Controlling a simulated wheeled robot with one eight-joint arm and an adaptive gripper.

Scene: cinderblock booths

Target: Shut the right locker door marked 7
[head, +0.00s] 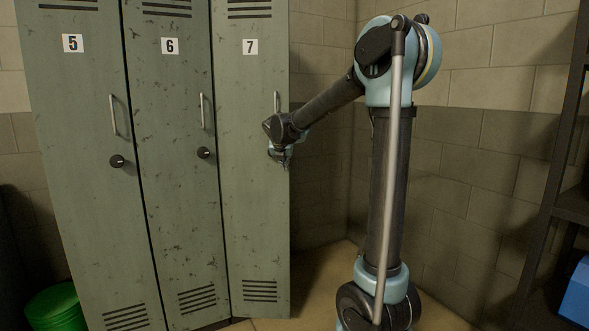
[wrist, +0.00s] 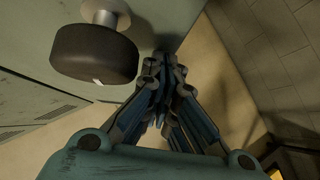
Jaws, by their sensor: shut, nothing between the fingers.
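The green-grey locker door marked 7 (head: 250,200) is the rightmost of three in the head view. It looks flush or nearly flush with door 6; I cannot tell whether a small gap remains at its edge. Its upright handle (head: 276,103) shows just above my gripper (head: 280,155), which is at the door's right edge and hides the area below the handle. In the wrist view a black round knob (wrist: 95,53) on a metal stem is close, left of my gripper (wrist: 160,85). The fingers are together and empty. I cannot tell whether they touch the door.
Locker doors 5 (head: 85,200) and 6 (head: 178,200) look shut on the left. A cinderblock wall (head: 470,150) is behind my arm. A green bin (head: 56,308) is at bottom left, and a dark shelf (head: 545,205) with a blue box (head: 577,295) is at right.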

